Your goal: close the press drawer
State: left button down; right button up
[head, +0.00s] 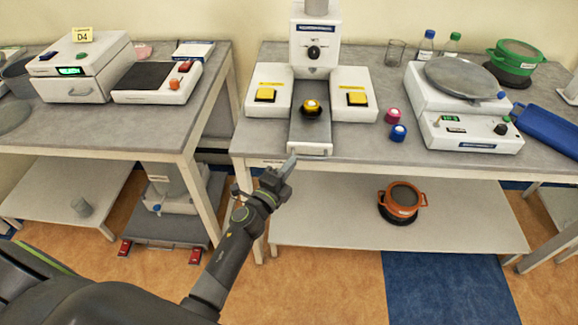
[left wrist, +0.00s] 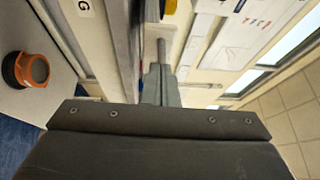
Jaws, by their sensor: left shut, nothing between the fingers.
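The press (head: 315,35) stands on the right-hand table, with its white column at the back. Its drawer is pulled out toward me: a grey tray (head: 310,133) between two white button blocks, with a white front (head: 310,149) near the table's front edge. A dark round piece with a yellow top (head: 311,106) sits on the tray. My left gripper (head: 289,164) is shut and empty, just in front and left of the drawer front; I cannot tell if it touches. In the left wrist view its fingers (left wrist: 161,82) point up the picture. My right gripper is not visible.
Yellow buttons (head: 266,95) flank the tray. Pink (head: 392,116) and blue-topped (head: 398,133) small pieces stand right of the press, then a white scale-like device (head: 470,136). An orange pot (head: 404,197) is on the lower shelf. A gap separates the left table (head: 150,122).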

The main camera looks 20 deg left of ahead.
aim_at(290, 146)
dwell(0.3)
pick_arm(q)
jog(key=w, duration=0.2)
jog(key=w+a+b, duration=0.1)
jog(key=w, duration=0.2)
jog(key=w+a+b, duration=0.1)
jog(key=w, duration=0.1)
jog(key=shift+w+f, duration=0.15)
jog(key=shift+w+a, duration=0.1)
jog(key=shift+w, duration=0.15)
jog(key=shift+s+a, duration=0.1)
